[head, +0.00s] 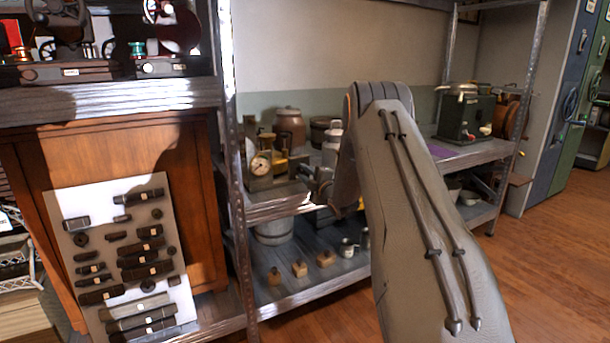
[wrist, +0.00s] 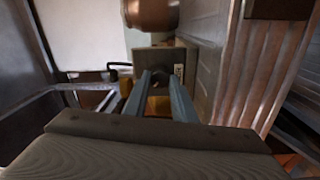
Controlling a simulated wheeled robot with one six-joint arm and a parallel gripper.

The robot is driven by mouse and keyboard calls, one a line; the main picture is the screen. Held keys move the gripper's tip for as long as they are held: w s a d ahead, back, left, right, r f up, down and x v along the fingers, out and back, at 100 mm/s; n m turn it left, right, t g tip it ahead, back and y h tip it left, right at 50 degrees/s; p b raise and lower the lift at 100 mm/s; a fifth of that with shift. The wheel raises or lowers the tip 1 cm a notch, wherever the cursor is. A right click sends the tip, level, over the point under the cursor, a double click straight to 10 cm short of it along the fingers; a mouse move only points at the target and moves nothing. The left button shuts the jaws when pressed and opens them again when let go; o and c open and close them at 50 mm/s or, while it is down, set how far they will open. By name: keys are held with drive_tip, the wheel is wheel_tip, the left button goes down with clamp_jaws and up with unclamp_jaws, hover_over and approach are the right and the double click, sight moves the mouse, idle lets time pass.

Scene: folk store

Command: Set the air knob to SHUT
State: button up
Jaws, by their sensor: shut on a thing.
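The air knob (wrist: 161,74) is a small dark round piece on the front of a grey-brown box (wrist: 181,54) in the wrist view. My gripper (wrist: 160,80) reaches to it with its two blue-grey fingers, one on each side, and is shut on it. The fingers hide much of the knob, so I cannot tell which way it points. A small pale label (wrist: 178,76) is on the box to the right of the knob, too small to read. In the head view my arm hides the gripper and the knob.
In the head view a device with a round gauge (head: 261,164) stands on the metal shelf (head: 277,207), left of my arm. Brown pots (head: 289,127) stand behind it. A shelf post (head: 231,150) rises at the left. The wooden floor (head: 545,265) at the right is clear.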

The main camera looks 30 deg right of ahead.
drive_tip(key=o, duration=1)
drive_tip(key=shift+o, duration=0.2)
drive_tip(key=shift+s, duration=0.1)
drive_tip(key=s, duration=0.7)
drive_tip(key=shift+s+d+f, duration=0.15)
drive_tip(key=shift+s+f, duration=0.05)
drive_tip(key=shift+s, duration=0.1)
